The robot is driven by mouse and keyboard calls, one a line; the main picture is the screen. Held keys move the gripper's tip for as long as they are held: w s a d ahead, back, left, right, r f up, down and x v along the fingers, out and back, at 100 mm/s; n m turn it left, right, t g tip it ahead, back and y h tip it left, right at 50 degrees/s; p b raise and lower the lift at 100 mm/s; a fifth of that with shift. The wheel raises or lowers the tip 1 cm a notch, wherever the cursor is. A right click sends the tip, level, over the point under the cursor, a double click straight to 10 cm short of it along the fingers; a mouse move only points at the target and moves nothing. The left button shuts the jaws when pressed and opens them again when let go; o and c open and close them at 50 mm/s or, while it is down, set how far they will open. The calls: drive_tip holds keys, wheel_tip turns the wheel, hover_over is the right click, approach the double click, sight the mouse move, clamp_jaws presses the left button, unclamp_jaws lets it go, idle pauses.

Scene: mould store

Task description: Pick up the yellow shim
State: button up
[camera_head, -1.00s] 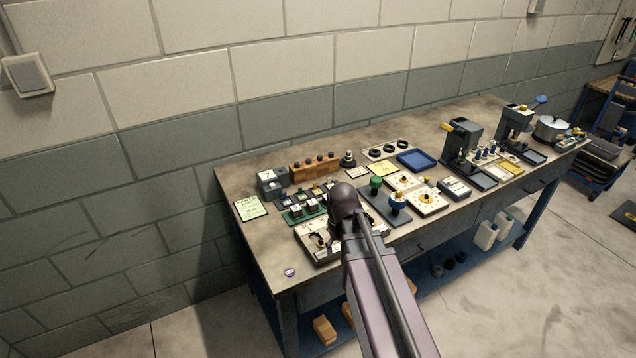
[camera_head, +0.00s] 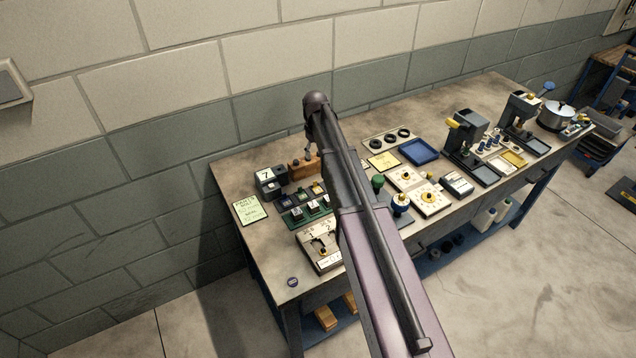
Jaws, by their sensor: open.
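I cannot pick out the yellow shim with certainty. Small yellow pieces (camera_head: 318,187) show among dark blocks near the green rack, left of my arm, but they are too small to identify. My gripper (camera_head: 310,152) shows small and grey below the far end of my arm, over the back left of the bench by the wooden block. It looks open, with nothing seen between its fingers. My arm hides part of the bench beside it.
The bench (camera_head: 258,262) holds a 7-marked block (camera_head: 266,178), green rack (camera_head: 307,217), wooden block (camera_head: 300,168), blue tray (camera_head: 419,152), yellow card (camera_head: 383,161), dial plates (camera_head: 429,198), two presses (camera_head: 464,135) and a pot (camera_head: 556,115). The front left corner is mostly clear.

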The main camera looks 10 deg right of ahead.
drive_tip(key=shift+s, duration=0.15)
drive_tip(key=b, duration=0.9)
hover_over(315, 182)
drive_tip(key=f, duration=0.8)
drive_tip(key=shift+w+d+f, duration=0.25)
drive_tip(key=shift+d+f, duration=0.05)
drive_tip(key=shift+d, duration=0.05)
drive_tip(key=shift+f, duration=0.15)
drive_tip(key=f+b, duration=0.3)
drive_tip(key=shift+s+a, duration=0.15)
drive_tip(key=shift+a, duration=0.1)
drive_tip(key=shift+f+b, duration=0.95)
